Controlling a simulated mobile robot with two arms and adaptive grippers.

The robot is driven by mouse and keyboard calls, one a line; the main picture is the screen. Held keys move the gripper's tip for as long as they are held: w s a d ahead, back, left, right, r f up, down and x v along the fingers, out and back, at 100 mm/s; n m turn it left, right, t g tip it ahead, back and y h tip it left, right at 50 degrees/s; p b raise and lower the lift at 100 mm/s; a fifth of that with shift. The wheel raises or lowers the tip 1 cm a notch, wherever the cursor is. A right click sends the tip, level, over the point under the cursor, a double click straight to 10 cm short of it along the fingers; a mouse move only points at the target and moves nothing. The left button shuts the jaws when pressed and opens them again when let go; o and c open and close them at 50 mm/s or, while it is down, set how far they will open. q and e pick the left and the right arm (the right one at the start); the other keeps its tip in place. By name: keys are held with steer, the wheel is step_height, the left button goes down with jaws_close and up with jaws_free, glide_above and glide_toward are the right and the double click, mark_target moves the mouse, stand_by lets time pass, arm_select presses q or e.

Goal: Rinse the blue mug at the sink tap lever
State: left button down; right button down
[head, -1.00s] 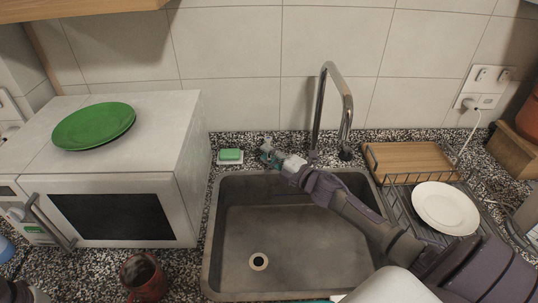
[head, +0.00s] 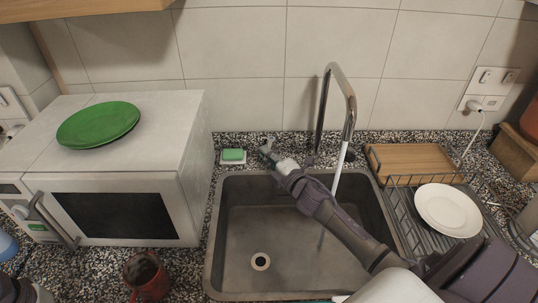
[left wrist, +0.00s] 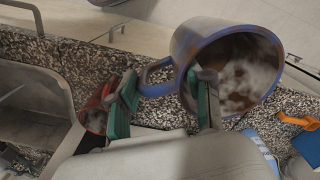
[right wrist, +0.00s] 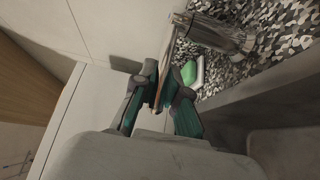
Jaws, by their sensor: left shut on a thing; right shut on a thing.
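The blue mug (left wrist: 187,42) is in my left gripper (left wrist: 165,104) in the left wrist view. One finger reaches inside its mouth and the other is on the handle side. The mug's inside looks brown and stained. I cannot make out the mug in the head view. My right gripper (head: 268,150) is at the tap base behind the sink (head: 235,215). The right wrist view shows its fingers (right wrist: 160,100) closed on the thin tap lever (right wrist: 169,55). Water (head: 339,170) runs from the tap spout (head: 351,115) into the sink.
A red mug (head: 148,275) stands on the counter left of the sink. A green sponge (head: 233,155) sits behind it. A rack with a white plate (head: 447,208) and a wooden board (head: 415,162) are at right.

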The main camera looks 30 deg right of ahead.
steer(key=c, duration=1.2)
jaws_free()
steer(key=shift+s, duration=0.1)
steer(key=s, duration=1.1)
steer(key=shift+s+d, duration=0.15)
steer(key=shift+s, duration=0.25)
steer(key=shift+f, duration=0.1)
